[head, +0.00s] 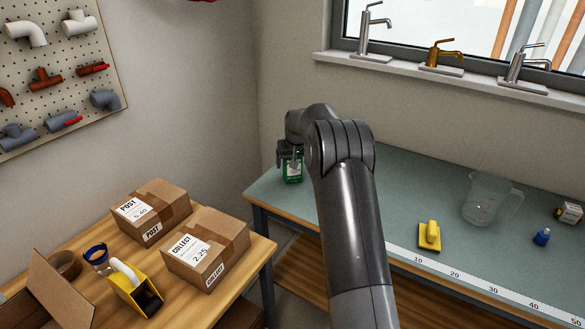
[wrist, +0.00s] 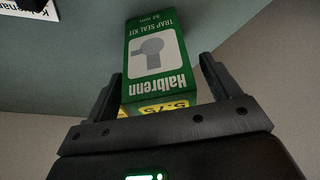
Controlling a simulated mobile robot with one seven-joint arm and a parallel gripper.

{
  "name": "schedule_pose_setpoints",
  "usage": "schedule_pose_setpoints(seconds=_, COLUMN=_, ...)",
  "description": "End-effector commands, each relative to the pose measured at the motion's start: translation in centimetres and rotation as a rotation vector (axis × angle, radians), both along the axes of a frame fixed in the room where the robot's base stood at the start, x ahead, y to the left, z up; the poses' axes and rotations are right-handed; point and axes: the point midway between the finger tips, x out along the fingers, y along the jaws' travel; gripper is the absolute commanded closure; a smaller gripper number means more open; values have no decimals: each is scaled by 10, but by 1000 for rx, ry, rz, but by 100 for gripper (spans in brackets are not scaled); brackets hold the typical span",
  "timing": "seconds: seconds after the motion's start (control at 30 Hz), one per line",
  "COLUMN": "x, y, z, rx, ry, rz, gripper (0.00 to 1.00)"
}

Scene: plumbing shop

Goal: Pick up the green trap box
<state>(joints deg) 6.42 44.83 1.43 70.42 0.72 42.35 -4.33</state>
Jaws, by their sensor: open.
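The green trap box (head: 292,171) stands near the left end of the green-topped bench in the head view, partly hidden by my gripper (head: 289,157). In the wrist view the green box (wrist: 155,62) reads "Halbrenn" and "Trap Seal Kit", with a grey pipe picture on a white panel. My gripper (wrist: 158,92) is open, with one finger on each side of the lower part of the box. A narrow gap shows beside the right finger; whether the left finger touches the box I cannot tell. A yellow label (wrist: 152,109) shows at the box's end near the palm.
A wooden table (head: 80,240) with cartons stands at left. Walls rise behind the bench.

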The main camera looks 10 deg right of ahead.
Motion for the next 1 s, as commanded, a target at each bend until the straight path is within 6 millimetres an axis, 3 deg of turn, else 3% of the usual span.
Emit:
schedule_pose_setpoints(seconds=0.1, x=6, y=0, z=-13, rx=0, ry=1, rz=0, gripper=18)
schedule_pose_setpoints(seconds=0.33, x=7, y=0, z=-15, rx=0, ry=-1, rz=0, gripper=18)
schedule_pose_setpoints(seconds=1.0, x=7, y=0, z=-14, rx=0, ry=-2, rz=0, gripper=72)
